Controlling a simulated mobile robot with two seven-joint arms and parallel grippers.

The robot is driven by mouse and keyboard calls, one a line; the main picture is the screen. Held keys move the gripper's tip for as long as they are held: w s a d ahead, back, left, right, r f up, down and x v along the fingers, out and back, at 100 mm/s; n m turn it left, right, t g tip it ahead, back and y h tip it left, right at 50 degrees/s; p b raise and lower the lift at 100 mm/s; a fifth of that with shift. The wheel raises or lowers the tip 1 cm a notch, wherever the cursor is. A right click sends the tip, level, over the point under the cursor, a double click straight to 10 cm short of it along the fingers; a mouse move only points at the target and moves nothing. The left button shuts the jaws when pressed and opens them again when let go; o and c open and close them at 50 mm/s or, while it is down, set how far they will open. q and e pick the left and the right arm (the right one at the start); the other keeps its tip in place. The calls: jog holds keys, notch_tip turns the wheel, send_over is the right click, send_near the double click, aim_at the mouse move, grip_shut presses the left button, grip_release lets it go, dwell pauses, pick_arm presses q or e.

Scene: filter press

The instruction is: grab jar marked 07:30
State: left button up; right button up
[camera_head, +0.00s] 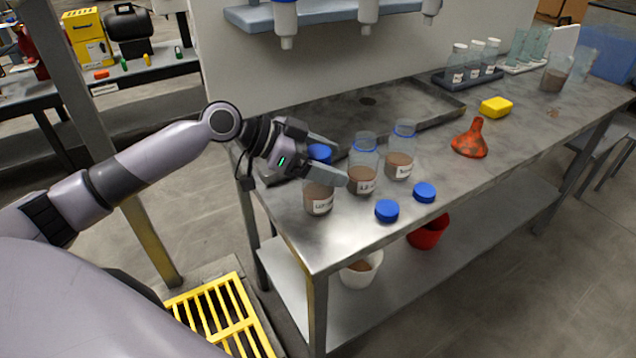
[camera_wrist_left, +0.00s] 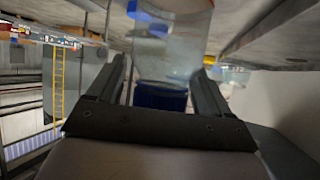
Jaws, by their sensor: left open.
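Three clear jars with brown contents and white labels stand at the near left of the steel table. The left jar (camera_head: 319,198) wears a blue cap (camera_head: 319,152); the middle jar (camera_head: 363,165) and right jar (camera_head: 400,152) are uncapped. The labels are too small to read, so I cannot tell which says 07:30. My left gripper (camera_head: 329,158) is open at the top of the left jar, with a finger on either side. The left wrist view shows a clear jar (camera_wrist_left: 172,50) with its blue cap (camera_wrist_left: 160,97) between the fingers. My right gripper is out of view.
Two loose blue caps (camera_head: 387,210) (camera_head: 424,192) lie in front of the jars. An orange funnel-shaped item (camera_head: 469,138) and a yellow block (camera_head: 496,107) are to the right. A shallow tray (camera_head: 440,106) lies behind. A rack (camera_head: 455,84) holds three white-capped bottles.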

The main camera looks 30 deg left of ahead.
pick_arm(q)
grip_shut()
